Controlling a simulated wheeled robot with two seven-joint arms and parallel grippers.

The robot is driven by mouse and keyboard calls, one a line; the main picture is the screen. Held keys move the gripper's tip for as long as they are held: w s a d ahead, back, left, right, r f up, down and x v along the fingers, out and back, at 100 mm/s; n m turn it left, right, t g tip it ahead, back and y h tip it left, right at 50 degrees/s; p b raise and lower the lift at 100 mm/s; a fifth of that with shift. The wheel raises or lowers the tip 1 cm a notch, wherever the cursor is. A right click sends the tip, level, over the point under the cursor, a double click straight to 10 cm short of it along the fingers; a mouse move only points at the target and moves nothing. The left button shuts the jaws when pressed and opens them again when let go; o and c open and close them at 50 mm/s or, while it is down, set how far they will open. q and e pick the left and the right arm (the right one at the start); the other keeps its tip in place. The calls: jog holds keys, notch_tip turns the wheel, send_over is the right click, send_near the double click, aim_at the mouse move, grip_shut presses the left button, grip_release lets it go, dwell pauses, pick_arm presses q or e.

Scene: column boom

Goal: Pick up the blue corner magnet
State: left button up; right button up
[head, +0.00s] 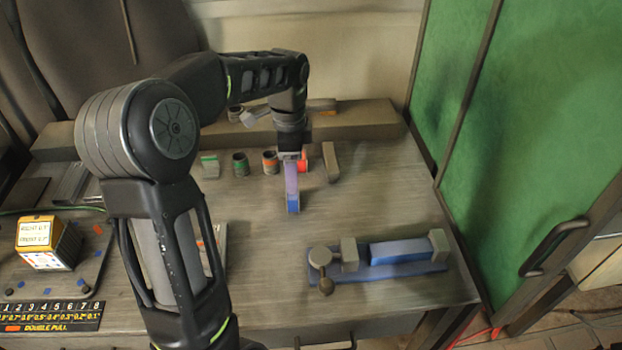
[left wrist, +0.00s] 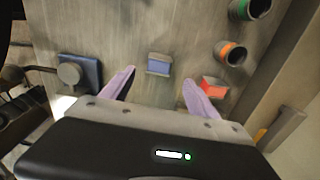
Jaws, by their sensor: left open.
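The blue corner magnet (left wrist: 158,66) is a small blue block with a grey edge, lying on the workbench. In the head view its blue part (head: 293,207) shows just below the purple fingers of my left gripper (head: 291,188). In the left wrist view my left gripper (left wrist: 159,77) is open, with one finger to each side and the magnet a little ahead of the gap between the tips. The jaws hold nothing. I cannot tell how high the tips are above the bench. My right gripper is not in view.
A red piece (left wrist: 213,88) lies close to the right finger. An orange-banded cup (head: 270,162), a green-banded cup (head: 240,163) and a grey bar (head: 330,162) stand behind. A blue vise (head: 400,252) is at the front right. A yellow box (head: 47,242) sits far left.

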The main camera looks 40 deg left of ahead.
aim_at(293, 199)
pick_arm(q)
jog(key=shift+s, duration=0.15)
jog(key=shift+f, duration=1.3)
notch_tip(293, 199, down, 4)
jog(key=shift+f+p, duration=0.1)
jog(key=shift+p, duration=0.85)
jog(key=shift+f, duration=0.5)
